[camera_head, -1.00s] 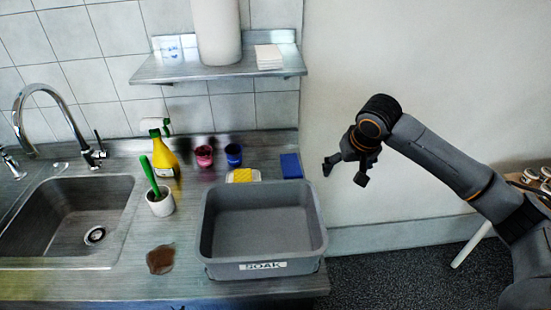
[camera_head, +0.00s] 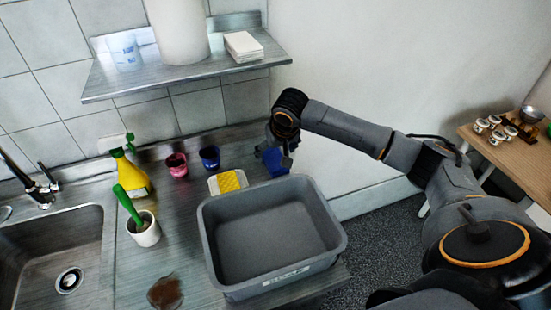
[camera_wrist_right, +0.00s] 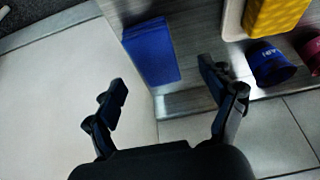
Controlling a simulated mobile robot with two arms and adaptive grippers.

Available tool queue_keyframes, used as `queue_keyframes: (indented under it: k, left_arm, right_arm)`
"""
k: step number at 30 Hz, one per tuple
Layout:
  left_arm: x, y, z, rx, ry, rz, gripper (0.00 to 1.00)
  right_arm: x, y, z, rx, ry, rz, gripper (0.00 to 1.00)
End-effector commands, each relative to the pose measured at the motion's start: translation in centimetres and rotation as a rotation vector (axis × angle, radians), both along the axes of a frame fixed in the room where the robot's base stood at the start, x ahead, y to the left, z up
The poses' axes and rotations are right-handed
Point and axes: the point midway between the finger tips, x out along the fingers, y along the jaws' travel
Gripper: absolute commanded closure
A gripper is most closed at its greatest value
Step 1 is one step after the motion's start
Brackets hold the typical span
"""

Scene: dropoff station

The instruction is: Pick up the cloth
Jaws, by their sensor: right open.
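The blue folded cloth (camera_head: 274,162) lies on the counter behind the grey tub, near the counter's right end. It also shows in the right wrist view (camera_wrist_right: 151,52), flat and ahead of the fingers. My right gripper (camera_head: 276,147) is over the cloth in the head view and partly covers it. In the right wrist view my right gripper (camera_wrist_right: 163,95) is open with nothing between its fingers, and the cloth appears beyond the gap between them. I cannot tell the exact height above the cloth. My left gripper is not in view.
The grey tub (camera_head: 213,240) stands in front of the cloth. A yellow sponge (camera_head: 230,181) on a dish, a blue cup (camera_head: 210,158) and a pink cup (camera_head: 177,165) stand to its left. The shelf (camera_head: 190,77) overhangs the counter. A brown spill (camera_head: 165,292) lies at the front.

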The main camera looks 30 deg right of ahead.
Motion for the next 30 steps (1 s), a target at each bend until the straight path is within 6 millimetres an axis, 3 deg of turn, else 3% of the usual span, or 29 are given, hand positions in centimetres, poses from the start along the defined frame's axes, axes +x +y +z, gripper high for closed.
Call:
queue_keyframes:
  k: [4,9,15,22,23,30]
  left_arm:
    - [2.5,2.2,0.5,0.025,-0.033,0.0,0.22]
    - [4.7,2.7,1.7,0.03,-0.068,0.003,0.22]
    - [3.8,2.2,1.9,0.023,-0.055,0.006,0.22]
    - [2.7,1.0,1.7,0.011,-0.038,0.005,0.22]
    - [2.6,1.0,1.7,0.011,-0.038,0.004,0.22]
    - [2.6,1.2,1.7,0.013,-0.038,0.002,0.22]
  right_arm:
    - [0.5,-0.4,-0.7,-0.003,0.001,-0.001,0.17]
    - [1.9,-1.1,-2.4,-0.002,0.003,-0.002,0.17]
    - [2.7,-1.3,-4.5,-0.002,0.001,-0.001,0.17]
    - [2.7,-1.3,-4.7,-0.002,0.0,0.0,0.17]
    - [2.7,-1.3,-4.7,-0.002,0.0,0.0,0.19]
    - [2.7,-1.3,-4.7,-0.002,0.0,0.0,0.68]
